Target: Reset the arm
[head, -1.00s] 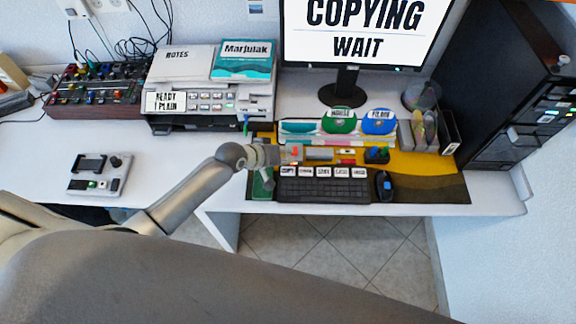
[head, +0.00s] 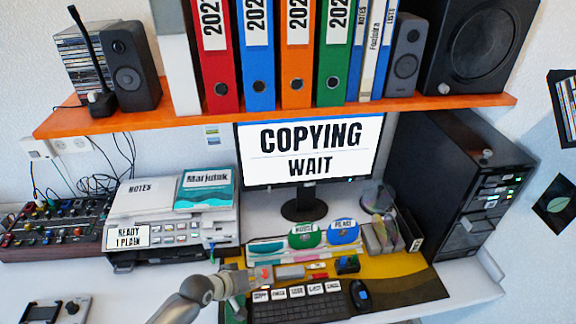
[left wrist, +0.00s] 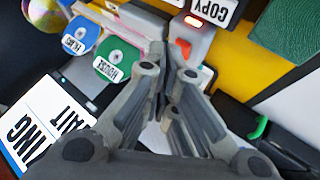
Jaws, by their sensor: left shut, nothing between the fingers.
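My left arm comes in from the bottom of the head view, and its gripper (head: 246,279) is over the left end of the desk mat, left of the keyboard (head: 297,303). In the left wrist view the left gripper (left wrist: 168,82) is shut and empty. I cannot tell whether the fingers touch anything. My right gripper is not in view.
The monitor (head: 312,150) reads "COPYING WAIT". An orange shelf (head: 180,116) with binders and speakers hangs above the desk. A printer (head: 180,228) stands left, a black tower (head: 465,185) right. Some white desktop at left is clear.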

